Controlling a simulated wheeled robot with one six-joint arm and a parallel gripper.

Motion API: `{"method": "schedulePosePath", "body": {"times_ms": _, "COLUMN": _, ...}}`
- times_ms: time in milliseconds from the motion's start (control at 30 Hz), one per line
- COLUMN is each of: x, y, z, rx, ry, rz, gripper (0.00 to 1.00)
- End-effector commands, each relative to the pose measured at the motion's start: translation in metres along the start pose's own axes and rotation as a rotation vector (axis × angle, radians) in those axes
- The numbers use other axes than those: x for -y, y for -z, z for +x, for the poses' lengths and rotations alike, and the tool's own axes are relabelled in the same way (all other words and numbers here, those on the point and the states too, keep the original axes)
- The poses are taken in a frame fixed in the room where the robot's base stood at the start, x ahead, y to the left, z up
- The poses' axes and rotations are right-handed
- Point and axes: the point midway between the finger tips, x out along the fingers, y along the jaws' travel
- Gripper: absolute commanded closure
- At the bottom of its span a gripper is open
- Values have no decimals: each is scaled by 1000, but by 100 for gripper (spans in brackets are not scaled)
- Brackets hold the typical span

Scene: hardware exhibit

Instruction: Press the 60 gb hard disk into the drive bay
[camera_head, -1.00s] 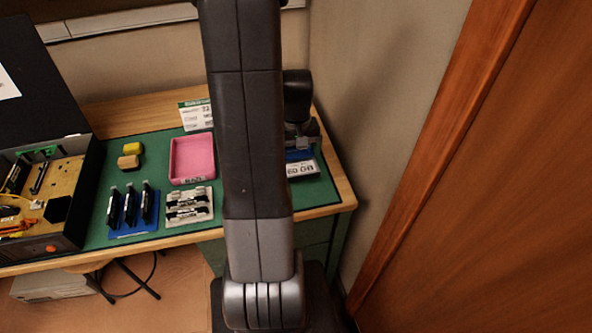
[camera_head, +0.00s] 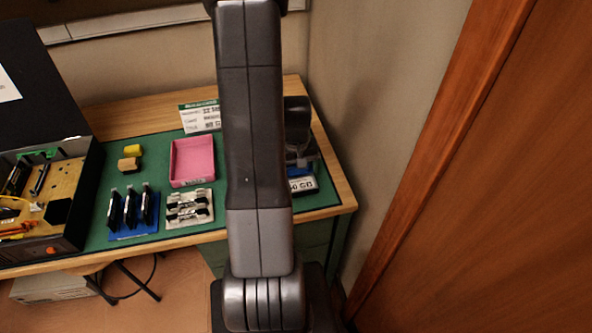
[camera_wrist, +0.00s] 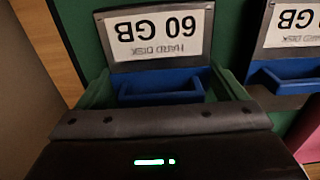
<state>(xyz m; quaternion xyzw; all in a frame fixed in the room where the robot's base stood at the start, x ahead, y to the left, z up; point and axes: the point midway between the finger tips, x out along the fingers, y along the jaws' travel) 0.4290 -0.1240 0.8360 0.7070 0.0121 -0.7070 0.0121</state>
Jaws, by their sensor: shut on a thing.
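The 60 GB hard disk (camera_wrist: 160,38) has a white label, upside down in the wrist view, and a blue front part (camera_wrist: 160,88). My gripper (camera_wrist: 168,88) is shut on this blue part, with a green finger on each side. In the head view my gripper (camera_head: 300,158) is at the right end of the bench, partly hidden behind my arm. A white label ending in "0 GB" (camera_head: 303,186) shows just in front of it. An open black computer case (camera_head: 75,232) stands at the left. I cannot make out the drive bay in it.
A second labelled disk (camera_wrist: 291,28) lies beside the held one in the wrist view. On the green mat (camera_head: 163,152) are a pink tray (camera_head: 192,183), a blue rack (camera_head: 135,236) with upright black parts, a pale holder (camera_head: 188,222) and small yellow and tan blocks. A wall bounds the right.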

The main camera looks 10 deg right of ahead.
Motion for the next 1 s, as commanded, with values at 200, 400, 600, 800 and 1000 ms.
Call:
{"method": "schedulePosePath", "body": {"times_ms": 200, "x": 0, "y": 0, "z": 4, "rx": 0, "ry": 0, "rz": 0, "gripper": 0}}
{"method": "schedulePosePath", "body": {"times_ms": 400, "x": 0, "y": 0, "z": 4, "rx": 0, "ry": 0, "rz": 0, "gripper": 0}}
{"method": "schedulePosePath", "body": {"times_ms": 600, "x": 0, "y": 0, "z": 3, "rx": 0, "ry": 0, "rz": 0, "gripper": 0}}
{"method": "schedulePosePath", "body": {"times_ms": 800, "x": 0, "y": 1, "z": -14, "rx": -6, "ry": -1, "rz": 0, "gripper": 0}}
{"method": "schedulePosePath", "body": {"times_ms": 1000, "x": -1, "y": 3, "z": -48, "rx": -6, "ry": -1, "rz": 0, "gripper": 0}}
